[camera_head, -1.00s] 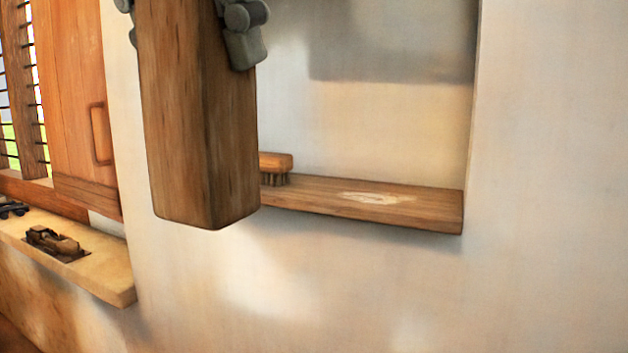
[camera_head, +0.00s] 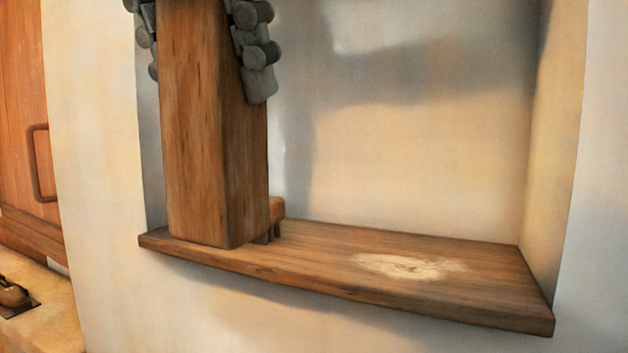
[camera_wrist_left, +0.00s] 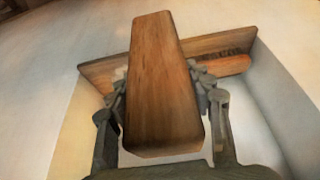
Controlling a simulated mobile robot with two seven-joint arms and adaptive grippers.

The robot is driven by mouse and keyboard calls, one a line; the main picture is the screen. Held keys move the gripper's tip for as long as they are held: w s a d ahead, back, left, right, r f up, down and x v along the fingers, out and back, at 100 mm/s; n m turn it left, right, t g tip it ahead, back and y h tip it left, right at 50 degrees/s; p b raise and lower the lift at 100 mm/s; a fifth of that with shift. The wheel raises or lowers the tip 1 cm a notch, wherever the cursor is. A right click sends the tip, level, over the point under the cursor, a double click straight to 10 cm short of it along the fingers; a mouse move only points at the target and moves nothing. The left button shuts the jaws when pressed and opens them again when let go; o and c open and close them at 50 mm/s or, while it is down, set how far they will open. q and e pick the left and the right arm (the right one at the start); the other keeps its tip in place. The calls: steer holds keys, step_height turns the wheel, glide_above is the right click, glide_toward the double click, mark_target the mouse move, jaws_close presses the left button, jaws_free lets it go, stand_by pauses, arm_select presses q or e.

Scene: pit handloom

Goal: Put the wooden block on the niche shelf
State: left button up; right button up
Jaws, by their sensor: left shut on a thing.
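The wooden block (camera_head: 205,150) is a tall brown post, held upright in front of the left part of the niche shelf (camera_head: 480,275) in the head view. My left gripper (camera_head: 205,70) is shut on its upper part, with grey fingers on both sides. The block's lower end overlaps the shelf board in the picture; I cannot tell whether it touches. In the left wrist view the block (camera_wrist_left: 162,85) runs away from the gripper (camera_wrist_left: 163,100) and crosses the shelf (camera_wrist_left: 105,72). My right gripper is not in view.
The shelf's right part is free, with a pale patch (camera_head: 410,266). The niche's right side wall (camera_head: 553,150) bounds it.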

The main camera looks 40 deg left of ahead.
arm_select(q)
steer(key=w+a+p, duration=0.2)
steer(key=w+a, duration=0.2)
steer(key=w, duration=1.3)
step_height(320, 180, down, 7)
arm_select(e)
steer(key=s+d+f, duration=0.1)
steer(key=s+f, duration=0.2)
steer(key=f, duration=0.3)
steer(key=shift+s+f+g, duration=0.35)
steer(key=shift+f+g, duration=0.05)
arm_select(q)
steer(key=shift+s, duration=0.1)
steer(key=o, duration=1.4)
steer(key=shift+f, duration=0.1)
steer(key=v, duration=1.2)
